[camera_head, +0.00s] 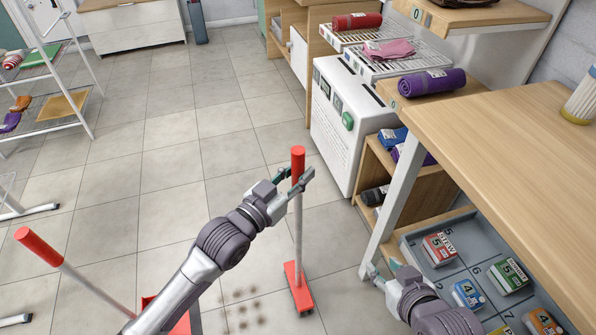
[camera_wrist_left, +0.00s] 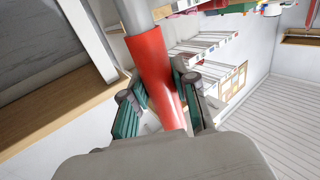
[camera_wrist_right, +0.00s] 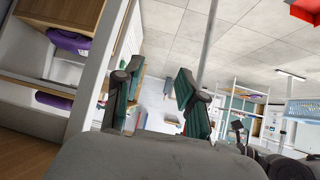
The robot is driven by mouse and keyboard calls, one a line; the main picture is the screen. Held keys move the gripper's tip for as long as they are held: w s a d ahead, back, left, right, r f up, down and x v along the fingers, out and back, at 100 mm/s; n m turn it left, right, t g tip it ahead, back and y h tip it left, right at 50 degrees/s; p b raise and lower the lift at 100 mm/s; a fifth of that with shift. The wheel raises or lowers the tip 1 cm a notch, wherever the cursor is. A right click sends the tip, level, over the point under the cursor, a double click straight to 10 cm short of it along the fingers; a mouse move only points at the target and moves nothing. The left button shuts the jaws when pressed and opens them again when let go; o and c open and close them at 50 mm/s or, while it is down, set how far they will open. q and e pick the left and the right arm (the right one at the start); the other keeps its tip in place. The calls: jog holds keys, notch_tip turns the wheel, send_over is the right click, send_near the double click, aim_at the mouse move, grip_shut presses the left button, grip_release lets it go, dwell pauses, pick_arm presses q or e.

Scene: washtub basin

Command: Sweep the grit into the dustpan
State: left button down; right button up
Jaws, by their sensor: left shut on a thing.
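My left gripper (camera_head: 290,182) is shut on the red grip (camera_head: 297,158) of the broom; this grip also fills the space between the fingers in the left wrist view (camera_wrist_left: 158,75). The broom stands nearly upright, its red head (camera_head: 298,288) at the floor. Brown grit (camera_head: 241,308) lies in small patches just left of the broom head. The dustpan (camera_head: 182,322) is red, at the bottom left of the grit and partly hidden behind my left arm. Its long handle, with a red grip (camera_head: 40,247), leans up to the left. My right gripper (camera_head: 382,277) is open and empty, its fingers apart in the right wrist view (camera_wrist_right: 158,100).
A wooden table (camera_head: 500,120) with a white leg (camera_head: 388,200) stands right, close to my right gripper. Under it is a grey tray (camera_head: 410,245) of small boxes. A white cabinet (camera_head: 345,125) stands behind. A white rack (camera_head: 75,70) is far left. Tiled floor (camera_head: 170,140) is clear behind.

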pick_arm(q)
jog(key=shift+f, duration=0.1)
pick_arm(e)
jog(key=shift+w+a+r, duration=0.1)
jog(key=shift+w+r, duration=0.1)
pick_arm(q)
jog(key=shift+f, duration=0.2)
pick_arm(e)
jog(key=shift+w+a+r+t, duration=0.1)
jog(key=shift+w+r+t, duration=0.15)
jog(key=shift+t, duration=0.05)
